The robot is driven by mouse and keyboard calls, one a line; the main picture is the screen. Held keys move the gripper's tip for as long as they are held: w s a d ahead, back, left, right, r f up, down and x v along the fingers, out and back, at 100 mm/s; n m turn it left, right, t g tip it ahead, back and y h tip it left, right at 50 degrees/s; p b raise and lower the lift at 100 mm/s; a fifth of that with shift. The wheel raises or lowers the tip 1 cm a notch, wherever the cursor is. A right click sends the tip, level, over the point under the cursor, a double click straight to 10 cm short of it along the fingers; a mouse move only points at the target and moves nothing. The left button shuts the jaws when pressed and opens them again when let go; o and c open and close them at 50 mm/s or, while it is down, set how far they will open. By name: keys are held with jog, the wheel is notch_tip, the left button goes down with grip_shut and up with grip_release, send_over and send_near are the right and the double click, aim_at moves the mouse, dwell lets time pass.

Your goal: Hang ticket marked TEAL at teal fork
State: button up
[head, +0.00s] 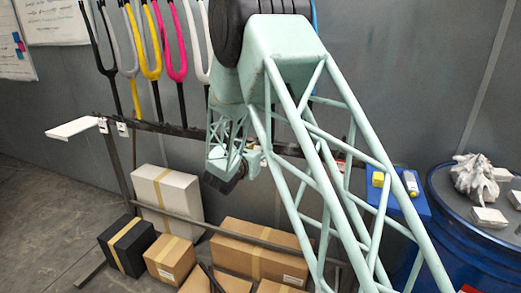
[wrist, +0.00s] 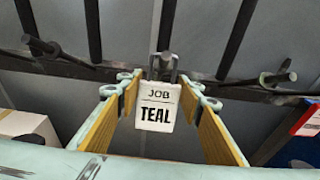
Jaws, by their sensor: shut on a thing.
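The white ticket (wrist: 158,105) reads JOB TEAL in the wrist view. It stands upright between the wood-faced fingers of my gripper (wrist: 160,98), which is shut on it. A dark peg (wrist: 165,66) on the rail shows just behind the ticket's top edge. I cannot tell whether the ticket touches it. In the head view my arm hides the ticket and much of the gripper. A sliver of blue (head: 314,16) shows beside my arm; I cannot tell if it is the teal fork.
Black, grey, yellow (head: 151,45), pink (head: 174,42) and white forks hang left of my arm. Other pegs (wrist: 42,47) stick out along the rail (head: 165,128). Boxes (head: 168,200) lie on the floor below. A blue drum (head: 465,245) stands at right.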

jog(key=o, duration=0.9)
jog(key=shift+s, duration=0.1)
jog(key=shift+v, duration=5.9)
